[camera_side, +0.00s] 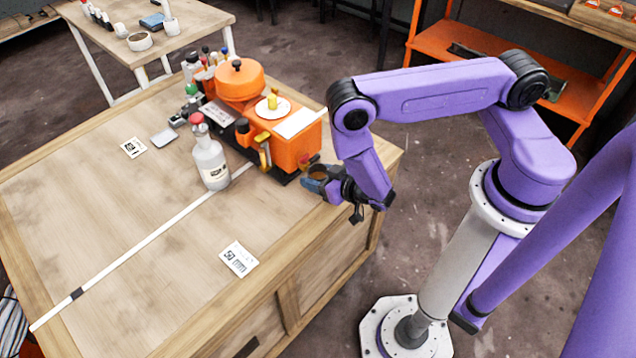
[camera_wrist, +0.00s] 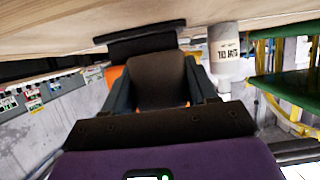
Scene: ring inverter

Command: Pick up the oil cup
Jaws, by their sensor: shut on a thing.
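The oil cup is a small dark brown cup (camera_side: 318,172) at the right edge of the wooden table, just in front of the orange machine. My gripper (camera_side: 322,183) reaches it from the right and is shut around it. In the wrist view the brown cup (camera_wrist: 157,78) fills the space between the two dark fingers, with a finger against each side. The fingers and hand hide part of the cup. I cannot tell whether its base touches the table.
The orange machine (camera_side: 290,145) stands close behind the cup. A grey bottle with a red cap (camera_side: 211,165) stands to its left; it also shows upside down in the wrist view (camera_wrist: 225,60). The table's left and front (camera_side: 150,260) are mostly clear, with flat printed cards (camera_side: 239,259).

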